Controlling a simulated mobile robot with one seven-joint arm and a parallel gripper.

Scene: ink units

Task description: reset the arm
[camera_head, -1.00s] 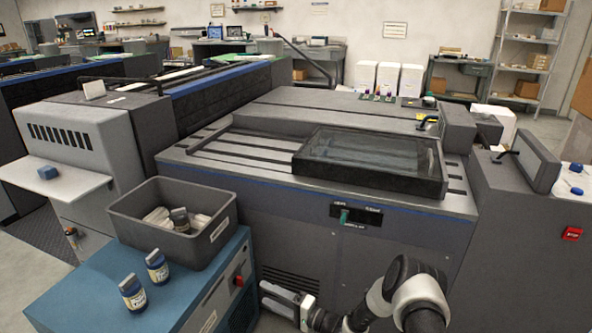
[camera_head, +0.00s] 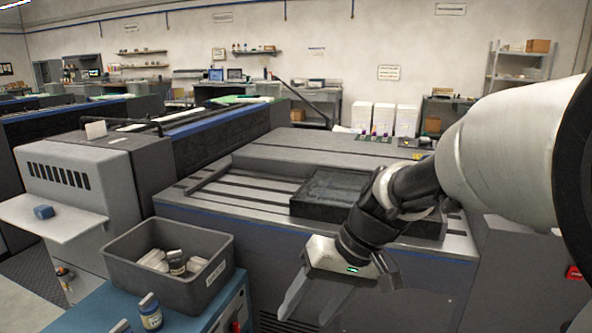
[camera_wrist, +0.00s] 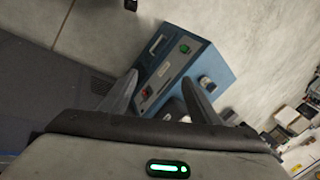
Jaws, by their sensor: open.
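My gripper (camera_head: 308,296) is at the lower middle of the head view, in front of the dark printing machine (camera_head: 240,232). Its two fingers are apart with nothing between them. My arm reaches in from the right and covers the machine's right part. In the wrist view the two fingers (camera_wrist: 162,95) also stand apart. Beyond them a blue cabinet (camera_wrist: 172,62) shows tilted, well away from the fingertips.
A grey bin (camera_head: 192,290) with several bottles stands on a blue cabinet (camera_head: 90,312) at lower left. A dark tray (camera_head: 330,193) lies on the machine top behind my arm. Open air surrounds the gripper.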

